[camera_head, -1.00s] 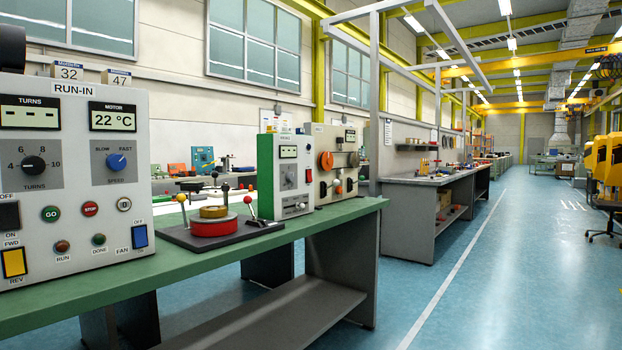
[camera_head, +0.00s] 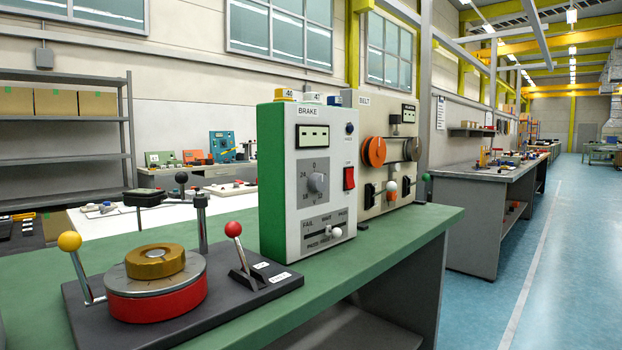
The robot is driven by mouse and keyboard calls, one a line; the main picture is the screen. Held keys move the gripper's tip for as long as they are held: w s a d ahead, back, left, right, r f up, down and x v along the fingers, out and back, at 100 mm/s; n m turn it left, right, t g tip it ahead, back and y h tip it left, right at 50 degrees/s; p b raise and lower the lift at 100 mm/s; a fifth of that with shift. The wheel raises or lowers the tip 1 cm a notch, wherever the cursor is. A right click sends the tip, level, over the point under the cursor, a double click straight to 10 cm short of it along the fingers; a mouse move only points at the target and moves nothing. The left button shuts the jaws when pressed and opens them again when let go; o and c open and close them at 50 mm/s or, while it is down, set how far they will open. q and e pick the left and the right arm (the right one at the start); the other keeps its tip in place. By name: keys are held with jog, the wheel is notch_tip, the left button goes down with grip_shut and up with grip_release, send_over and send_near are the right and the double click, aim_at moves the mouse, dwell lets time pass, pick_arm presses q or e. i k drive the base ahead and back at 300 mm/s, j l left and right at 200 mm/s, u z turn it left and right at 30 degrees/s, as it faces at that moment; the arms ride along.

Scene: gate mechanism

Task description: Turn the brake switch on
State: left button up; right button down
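The white BRAKE panel (camera_head: 309,190) with a green side stands on the green bench in the middle of the view. Its red rocker switch (camera_head: 349,177) is at the right of the front face, with a small label above it that is too small to read. Which side of the rocker is pressed I cannot tell. The panel also has a display (camera_head: 313,136) showing dashes, a grey rotary knob (camera_head: 318,183) and a slider with a white ball knob (camera_head: 336,233). Neither of my grippers is in view.
A dark base (camera_head: 233,297) with a red drum (camera_head: 158,299), a yellow-ball lever (camera_head: 70,242) and a red-ball lever (camera_head: 233,230) sits in front of the panel's left side. The BELT panel (camera_head: 394,152) stands behind it. The green bench top (camera_head: 400,240) is clear at right; floor lies beyond.

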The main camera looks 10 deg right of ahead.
aim_at(349, 181)
jog(key=i+l+u, duration=0.15)
jog(key=i+l, duration=0.2)
jog(key=i, duration=0.15)
jog(key=i+l+u, duration=0.2)
jog(key=i+l, duration=0.2)
jog(key=i, duration=0.1)
